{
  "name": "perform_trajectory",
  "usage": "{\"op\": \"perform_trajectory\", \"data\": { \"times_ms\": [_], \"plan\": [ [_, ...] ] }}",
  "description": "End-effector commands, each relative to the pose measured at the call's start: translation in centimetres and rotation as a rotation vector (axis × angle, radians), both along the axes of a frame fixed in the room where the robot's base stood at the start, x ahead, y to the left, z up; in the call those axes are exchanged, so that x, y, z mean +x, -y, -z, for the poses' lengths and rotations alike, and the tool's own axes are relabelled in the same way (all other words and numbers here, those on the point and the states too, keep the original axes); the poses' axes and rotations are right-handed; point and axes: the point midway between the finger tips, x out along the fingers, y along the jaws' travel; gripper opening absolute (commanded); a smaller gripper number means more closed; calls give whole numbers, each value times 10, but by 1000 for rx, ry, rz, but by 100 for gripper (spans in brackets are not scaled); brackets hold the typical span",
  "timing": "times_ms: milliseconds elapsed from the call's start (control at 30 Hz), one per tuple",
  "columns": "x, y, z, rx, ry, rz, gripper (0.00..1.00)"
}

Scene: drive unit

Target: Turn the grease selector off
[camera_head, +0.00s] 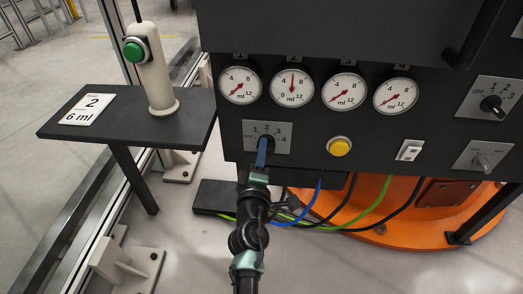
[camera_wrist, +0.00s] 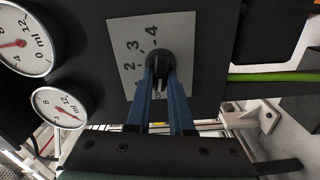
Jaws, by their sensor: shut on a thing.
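The grease selector is a black rotary knob (camera_wrist: 160,62) on a grey plate (camera_head: 281,147) marked OFF and 1 to 4, at the lower left of the dark panel. My gripper (camera_head: 262,150) reaches up from below, its blue fingers closed around the knob. In the wrist view the fingers (camera_wrist: 164,80) sit on both sides of the knob, with 2, 3 and 4 visible on the plate. Part of a label shows between the fingers. The knob's pointing direction is mostly hidden, so I cannot tell its setting.
Several gauges line the panel above; gauge 2 (camera_head: 292,87) has its needle straight up. A yellow button (camera_head: 339,146), a rocker switch (camera_head: 409,150) and two more knobs (camera_head: 492,104) (camera_head: 485,160) are rightward. A side shelf (camera_head: 110,140) holds a green-button post (camera_head: 155,85) and a "2, 6 ml" card (camera_head: 88,109).

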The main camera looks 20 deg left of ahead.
Motion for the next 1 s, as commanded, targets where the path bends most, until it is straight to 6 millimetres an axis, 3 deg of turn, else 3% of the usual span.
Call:
{"op": "perform_trajectory", "data": {
  "times_ms": [33, 200, 633, 1000],
  "plan": [
    [0, 0, 1, 0, -1, 0, 22],
    [0, 0, 1, 1, -1, 0, 50],
    [-9, 3, 0, 1, -3, 1, 50],
    [-71, 21, 0, 2, -5, 1, 50]
  ]
}}
